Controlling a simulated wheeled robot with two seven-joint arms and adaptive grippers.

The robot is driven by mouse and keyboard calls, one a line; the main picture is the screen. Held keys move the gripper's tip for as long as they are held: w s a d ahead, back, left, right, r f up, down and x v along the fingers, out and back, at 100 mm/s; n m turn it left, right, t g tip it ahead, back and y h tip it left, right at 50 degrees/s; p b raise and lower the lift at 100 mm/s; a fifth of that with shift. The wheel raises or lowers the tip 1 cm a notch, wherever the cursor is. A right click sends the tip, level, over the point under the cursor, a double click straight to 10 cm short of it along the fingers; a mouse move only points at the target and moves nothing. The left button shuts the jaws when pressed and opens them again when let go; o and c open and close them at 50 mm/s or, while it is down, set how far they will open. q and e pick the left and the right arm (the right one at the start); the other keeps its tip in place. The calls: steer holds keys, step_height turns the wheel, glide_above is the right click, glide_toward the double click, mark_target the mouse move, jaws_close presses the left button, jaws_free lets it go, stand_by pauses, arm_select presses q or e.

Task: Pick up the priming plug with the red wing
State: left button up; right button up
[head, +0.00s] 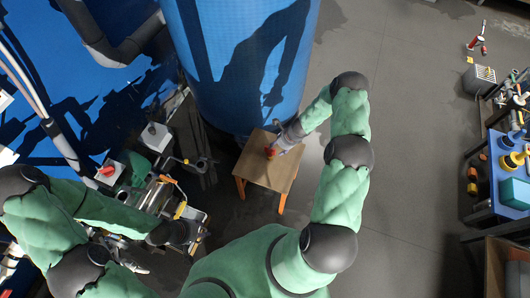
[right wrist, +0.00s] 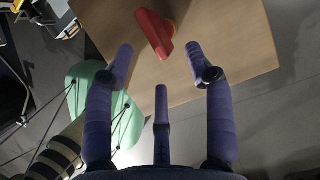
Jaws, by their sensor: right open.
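The priming plug with the red wing (head: 270,152) sits on top of a small wooden stool (head: 254,171) in front of the blue tank. In the right wrist view the red wing (right wrist: 156,32) stands out from the stool top, with a bit of orange-yellow beside its upper end. In the head view my right gripper (head: 279,147) is just above and beside the plug. My left gripper (head: 195,235) is at the lower left by metal equipment; its fingers are unclear.
A big blue tank (head: 240,60) stands right behind the stool. Pipes, a valve with a red knob (head: 107,171) and metal fittings crowd the left. A blue bench (head: 505,180) with tools stands at the far right. The grey floor (head: 410,150) between is clear.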

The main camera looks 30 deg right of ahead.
mark_target(275, 150)
steer(key=b+x, duration=0.1)
steer(key=x, duration=0.3)
steer(key=b+x, duration=0.1)
steer(key=x, duration=0.3)
steer(key=shift+s+a+b, duration=0.1)
steer(key=shift+a+b, duration=0.1)
steer(key=shift+b, duration=0.15)
steer(key=shift+w+a+f, duration=0.15)
steer(key=shift+w+f, duration=0.1)
steer(key=shift+f, duration=0.3)
jaws_close()
